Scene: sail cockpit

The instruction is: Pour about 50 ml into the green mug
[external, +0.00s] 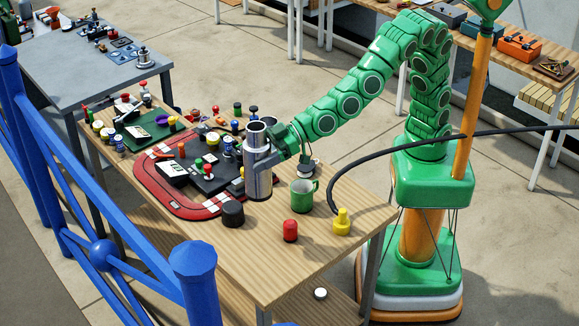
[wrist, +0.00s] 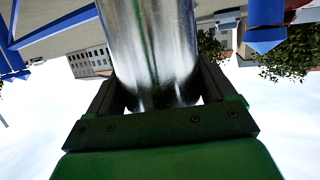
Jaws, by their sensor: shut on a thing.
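The green mug (external: 303,195) stands upright on the wooden table, its handle to the right. My gripper (external: 270,155) is shut on a shiny metal cylindrical vessel (external: 258,175), which it holds upright to the left of the mug and apart from it. The vessel's open top is higher than the mug's rim. In the wrist view the metal vessel (wrist: 150,50) sits between the two fingers of my gripper (wrist: 155,95). What is inside the vessel and the mug cannot be seen.
A black cylinder (external: 232,214), a red peg (external: 290,231) and a yellow piece (external: 342,222) stand near the mug. A red track-like tray (external: 190,213) with several small parts lies to the left. Blue railing (external: 110,235) runs along the front left. The table's front right is mostly clear.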

